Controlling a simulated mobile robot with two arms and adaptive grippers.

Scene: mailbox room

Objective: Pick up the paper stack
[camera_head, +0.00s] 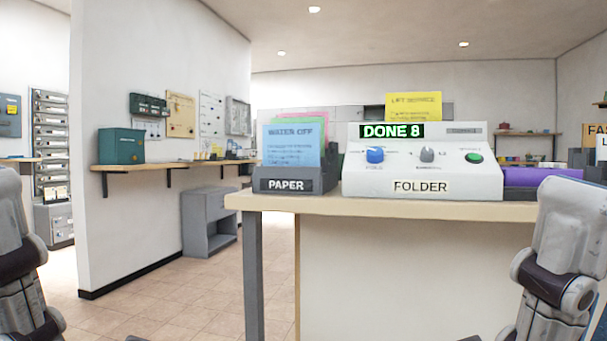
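The paper stack (291,146) stands upright in a dark holder (287,184) labelled "PAPER" near the left end of the counter. Its front sheet is blue and reads "WATER OFF"; pink and green sheets show behind it. To its right, close by, is the white folder machine (421,165) with a lit green "DONE 8" display, a blue knob, a grey knob and a green button. Parts of my arms show at the lower left and lower right edges. Neither gripper is in view.
The counter (380,206) has a bare front strip. A purple item (541,177) lies right of the machine, and a yellow notice (413,107) stands behind it. A wall shelf (175,165) with a green box (121,145) is at the left. Open tiled floor (180,290) lies left of the counter.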

